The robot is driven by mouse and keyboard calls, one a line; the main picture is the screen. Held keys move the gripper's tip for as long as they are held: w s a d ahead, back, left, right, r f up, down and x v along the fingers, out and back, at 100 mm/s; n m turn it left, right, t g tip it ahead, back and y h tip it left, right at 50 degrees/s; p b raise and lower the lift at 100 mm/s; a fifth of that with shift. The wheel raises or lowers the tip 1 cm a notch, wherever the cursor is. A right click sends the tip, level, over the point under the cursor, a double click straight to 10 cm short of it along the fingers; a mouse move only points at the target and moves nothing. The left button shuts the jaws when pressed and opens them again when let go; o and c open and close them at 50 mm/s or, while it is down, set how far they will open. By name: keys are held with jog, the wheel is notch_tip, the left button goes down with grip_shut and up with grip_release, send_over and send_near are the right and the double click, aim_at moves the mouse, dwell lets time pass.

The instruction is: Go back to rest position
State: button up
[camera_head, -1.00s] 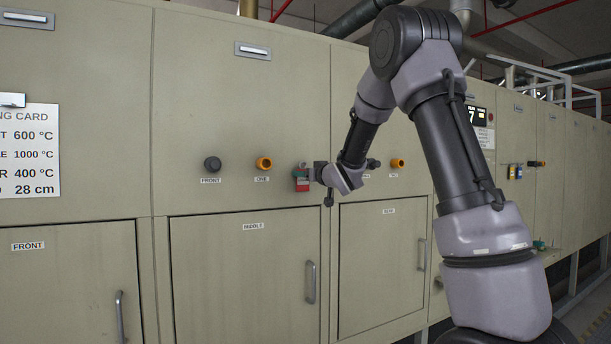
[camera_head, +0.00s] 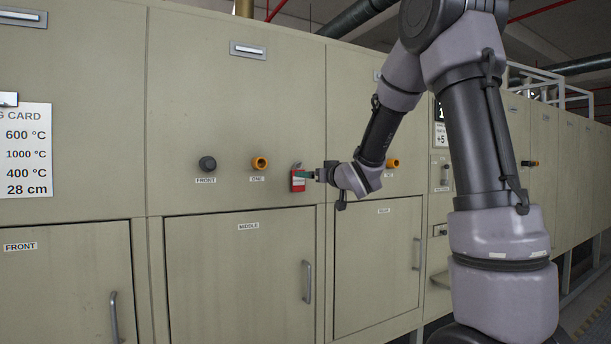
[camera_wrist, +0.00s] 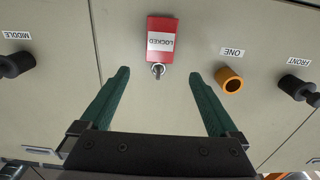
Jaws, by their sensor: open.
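My gripper (camera_wrist: 161,100) is open in the wrist view, with its two green fingers apart and nothing between them. In the head view the red tag (camera_head: 297,181) is just left of my gripper (camera_head: 312,175). My arm reaches in from the right side of the head view and its wrist hides part of the panel behind it.
An orange knob labelled ONE (camera_head: 260,163) and a black knob labelled FRONT (camera_head: 207,163) stick out left of the tag. Doors with handles, MIDDLE (camera_head: 240,280) and REAR (camera_head: 375,265), lie below. A white card (camera_head: 25,150) hangs at far left.

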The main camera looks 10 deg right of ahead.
jog(key=s+d+m+g+h, duration=0.45)
jog(key=s+d, duration=0.35)
jog(key=s, duration=0.6)
jog(key=s+a+f+m+g, duration=0.1)
jog(key=s+f+g, duration=0.1)
jog(key=s, duration=0.9)
jog(key=s+a+f+m+g+y, duration=0.1)
jog(key=s+a+f+m+g, duration=0.1)
jog(key=s, duration=0.9)
notch_tip(320, 180, down, 2)
jog(key=shift+a+g, duration=0.3)
jog(key=shift+g, duration=0.55)
